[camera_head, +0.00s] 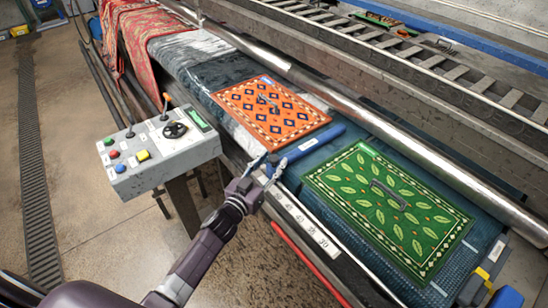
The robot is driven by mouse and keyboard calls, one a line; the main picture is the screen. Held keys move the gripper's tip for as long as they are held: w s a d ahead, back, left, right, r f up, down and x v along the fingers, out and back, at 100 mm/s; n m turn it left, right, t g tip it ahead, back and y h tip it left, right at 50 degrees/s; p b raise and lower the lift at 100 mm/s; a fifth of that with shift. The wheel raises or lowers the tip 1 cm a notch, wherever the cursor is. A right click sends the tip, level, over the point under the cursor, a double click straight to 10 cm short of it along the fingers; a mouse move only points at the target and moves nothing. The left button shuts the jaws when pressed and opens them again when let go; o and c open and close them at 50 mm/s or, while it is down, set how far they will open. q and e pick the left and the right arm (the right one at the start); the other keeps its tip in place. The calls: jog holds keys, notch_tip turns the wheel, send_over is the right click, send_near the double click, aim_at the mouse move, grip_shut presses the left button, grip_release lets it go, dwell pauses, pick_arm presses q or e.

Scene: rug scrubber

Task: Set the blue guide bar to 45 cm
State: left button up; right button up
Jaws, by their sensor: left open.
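The blue guide bar (318,143) lies across the machine bed between the orange rug and the green rug. A small pale label sits on it near its front end. My left gripper (268,166) is open at the front end of the bar, with its fingers close around or beside that end; I cannot tell whether they touch it. A white number scale (307,222) runs along the front edge, to the right of the gripper. Its figures are small, and the part by the bar's end is hidden behind the gripper, so I cannot read the bar's setting. My right gripper is out of view.
The orange rug (255,105) lies left of the bar, the green rug (400,214) to its right. A grey control box (150,165) with buttons and levers stands left of my arm. A long metal roller (385,130) runs behind the rugs. A red rail (303,258) runs below the scale.

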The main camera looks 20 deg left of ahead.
pick_arm(q)
jog(key=shift+x, duration=0.8)
grip_shut()
